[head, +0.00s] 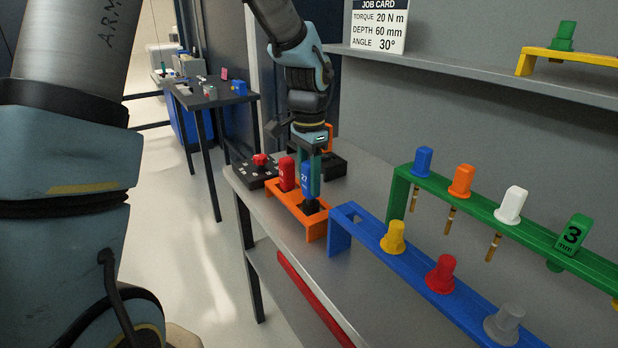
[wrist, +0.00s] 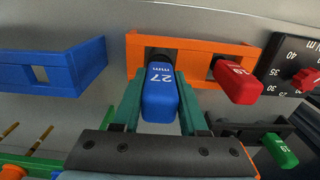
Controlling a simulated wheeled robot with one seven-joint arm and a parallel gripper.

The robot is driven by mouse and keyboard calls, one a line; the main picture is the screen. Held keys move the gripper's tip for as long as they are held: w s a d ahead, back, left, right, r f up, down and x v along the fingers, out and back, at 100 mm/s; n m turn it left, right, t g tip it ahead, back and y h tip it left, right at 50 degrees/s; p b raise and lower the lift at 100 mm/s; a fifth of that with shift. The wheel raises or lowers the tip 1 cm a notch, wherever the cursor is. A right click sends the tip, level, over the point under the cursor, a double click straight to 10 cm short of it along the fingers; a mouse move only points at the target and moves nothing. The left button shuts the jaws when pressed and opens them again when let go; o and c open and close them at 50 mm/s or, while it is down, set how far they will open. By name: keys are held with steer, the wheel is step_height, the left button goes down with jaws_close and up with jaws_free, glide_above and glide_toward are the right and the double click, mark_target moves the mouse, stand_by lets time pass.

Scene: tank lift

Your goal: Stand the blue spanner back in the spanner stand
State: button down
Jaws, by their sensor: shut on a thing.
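The blue spanner (head: 306,180), marked 27 mm, is upright at the near slot of the orange spanner stand (head: 317,230). My gripper (head: 308,172) is shut on its blue handle from above. In the wrist view the gripper (wrist: 158,88) has a green finger on each side of the blue spanner (wrist: 160,98). Its dark lower part meets the left end of the orange stand (wrist: 210,48). I cannot tell how deep it sits in the slot. A red spanner (head: 287,174) stands in the stand's other slot; it also shows in the wrist view (wrist: 237,84).
A blue rack (head: 400,265) with yellow, red and grey-capped items stands close to the right. Behind it is a green rack (head: 480,213). A black dial block (head: 257,173) with a red knob lies left of the stand. A shelf (head: 460,68) hangs above.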

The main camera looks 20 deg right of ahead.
steer(key=shift+f, duration=0.45)
steer(key=shift+c, duration=1.8)
jaws_free()
steer(key=shift+r, duration=0.1)
step_height(320, 180, up, 9)
steer(key=p, duration=0.7)
steer(key=shift+p, duration=0.35)
steer(key=s+a+n+t, duration=0.1)
steer(key=s+a+n, duration=0.2)
steer(key=a+n, duration=1.1)
steer(key=a, duration=1.5)
steer(key=shift+s+a+f+n+t, duration=0.25)
steer(key=shift+s+a+n+t, duration=0.05)
steer(key=shift+s, duration=0.1)
